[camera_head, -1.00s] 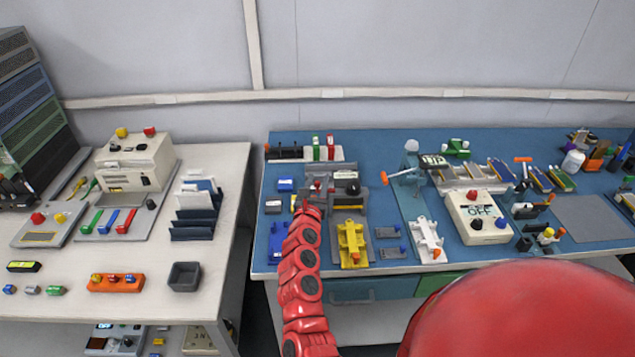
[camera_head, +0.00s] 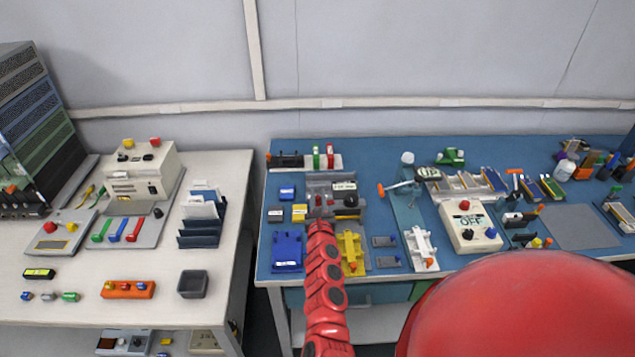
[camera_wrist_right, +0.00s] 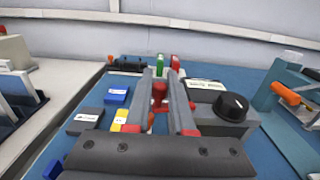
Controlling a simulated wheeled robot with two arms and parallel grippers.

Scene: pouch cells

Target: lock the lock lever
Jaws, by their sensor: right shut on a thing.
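A small red lever (camera_wrist_right: 159,92) stands upright in the middle of the right wrist view, with a red knob-like top. I take it to be the lock lever. My right gripper (camera_wrist_right: 161,80) is shut on it, with one grey finger on each side. In the head view my right gripper (camera_head: 319,208) is at the grey fixture (camera_head: 346,186), small and partly hidden by my red arm. The fixture has a black knob (camera_head: 351,200), which also shows right of the fingers in the right wrist view (camera_wrist_right: 232,103). The lever's base is hidden. My left gripper is out of view.
A yellow holder (camera_head: 351,252) and a blue tray (camera_head: 287,250) flank my arm on the blue table. Blue (camera_head: 287,192) and yellow (camera_head: 299,212) blocks lie left of the fixture. A white stand with red and green pieces (camera_head: 330,156) is behind. An orange-handled clamp (camera_head: 393,188) stands right.

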